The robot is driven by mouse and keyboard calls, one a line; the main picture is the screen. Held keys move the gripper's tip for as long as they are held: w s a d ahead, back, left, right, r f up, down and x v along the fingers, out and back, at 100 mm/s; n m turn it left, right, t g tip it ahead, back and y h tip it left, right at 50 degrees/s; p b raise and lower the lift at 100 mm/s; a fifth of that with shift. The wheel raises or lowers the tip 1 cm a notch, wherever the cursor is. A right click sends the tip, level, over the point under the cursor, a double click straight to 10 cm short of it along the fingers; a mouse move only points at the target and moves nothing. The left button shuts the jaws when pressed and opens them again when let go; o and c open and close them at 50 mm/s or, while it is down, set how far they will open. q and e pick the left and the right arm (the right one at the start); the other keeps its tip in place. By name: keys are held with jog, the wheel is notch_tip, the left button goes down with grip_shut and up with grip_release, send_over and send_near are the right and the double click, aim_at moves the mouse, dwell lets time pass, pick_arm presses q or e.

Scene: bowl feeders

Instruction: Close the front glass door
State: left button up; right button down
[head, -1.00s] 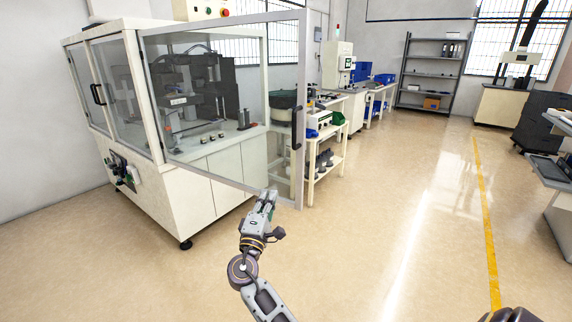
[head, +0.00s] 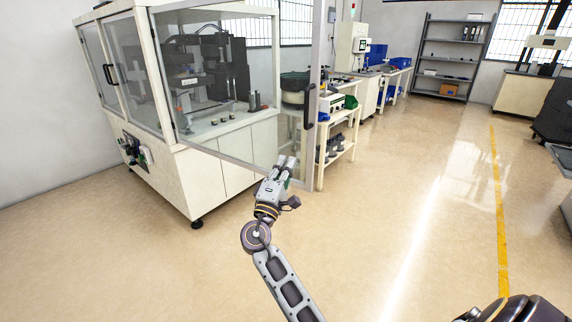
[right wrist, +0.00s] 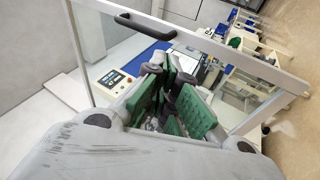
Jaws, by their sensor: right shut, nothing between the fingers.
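The front glass door (head: 323,75) is a pale-framed pane swung open from the machine enclosure, with a dark vertical handle (head: 309,107) near its free edge. My right gripper (head: 287,165) is shut and empty, by the door's lower frame near its free bottom corner. I cannot tell whether it touches the frame. In the right wrist view, the shut fingers with green pads (right wrist: 176,98) overlap the view of the door frame (right wrist: 235,55), and the black handle (right wrist: 145,25) shows above them. My left gripper is not in view.
The machine enclosure (head: 215,185) stands at left, with equipment inside behind glass. A white cart (head: 340,142) with parts stands beyond the door's free edge. Shelves (head: 450,55) stand at the back. The floor (head: 400,220) to the right is clear.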

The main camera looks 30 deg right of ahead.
jog(key=x, duration=1.2)
jog(key=shift+w+d, duration=0.15)
dwell(0.3)
